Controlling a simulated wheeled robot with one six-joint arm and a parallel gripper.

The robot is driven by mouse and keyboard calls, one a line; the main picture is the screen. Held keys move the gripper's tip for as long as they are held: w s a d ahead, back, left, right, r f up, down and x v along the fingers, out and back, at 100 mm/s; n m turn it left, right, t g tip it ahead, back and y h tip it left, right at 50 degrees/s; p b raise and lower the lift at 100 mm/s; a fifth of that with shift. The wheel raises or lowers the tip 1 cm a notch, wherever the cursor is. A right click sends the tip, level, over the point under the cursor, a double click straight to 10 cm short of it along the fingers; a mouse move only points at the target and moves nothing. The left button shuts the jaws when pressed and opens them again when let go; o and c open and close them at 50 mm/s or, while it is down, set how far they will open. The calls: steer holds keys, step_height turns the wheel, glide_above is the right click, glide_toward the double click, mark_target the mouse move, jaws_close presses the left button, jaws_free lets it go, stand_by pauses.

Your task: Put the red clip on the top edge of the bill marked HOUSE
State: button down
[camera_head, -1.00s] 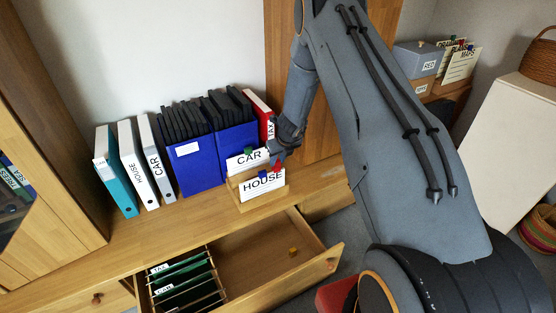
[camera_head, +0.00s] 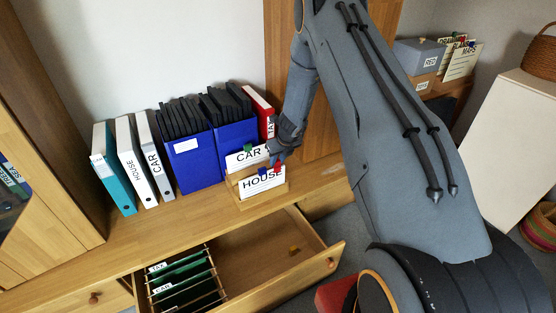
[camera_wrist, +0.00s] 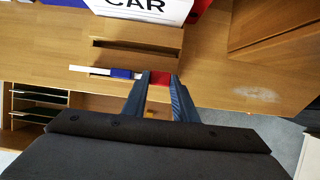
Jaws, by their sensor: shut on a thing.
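The bill marked HOUSE (camera_head: 262,187) stands upright in the front of a wooden holder (camera_head: 236,195), with a blue clip (camera_head: 263,172) on its top edge. In the wrist view I see that bill edge-on from above, with the blue clip (camera_wrist: 121,73) left of my fingers. My gripper (camera_head: 279,160) is shut on the red clip (camera_head: 277,168), at the right part of the bill's top edge. In the wrist view the red clip (camera_wrist: 159,79) sits between my fingertips, roughly in line with the bill's edge. I cannot tell whether it straddles the paper.
The bill marked CAR (camera_head: 240,160) with a green clip (camera_head: 247,149) stands behind HOUSE. Binders (camera_head: 130,165) and blue file boxes (camera_head: 190,160) stand to the left. An open drawer (camera_head: 285,248) with green folders lies below the front edge.

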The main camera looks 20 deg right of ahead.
steer(key=shift+f+b, duration=0.5)
stand_by(0.4)
steer(key=c, duration=0.9)
jaws_free()
steer(key=shift+r, duration=0.1)
steer(key=shift+r+p, duration=3.9)
steer(key=shift+p, duration=0.55)
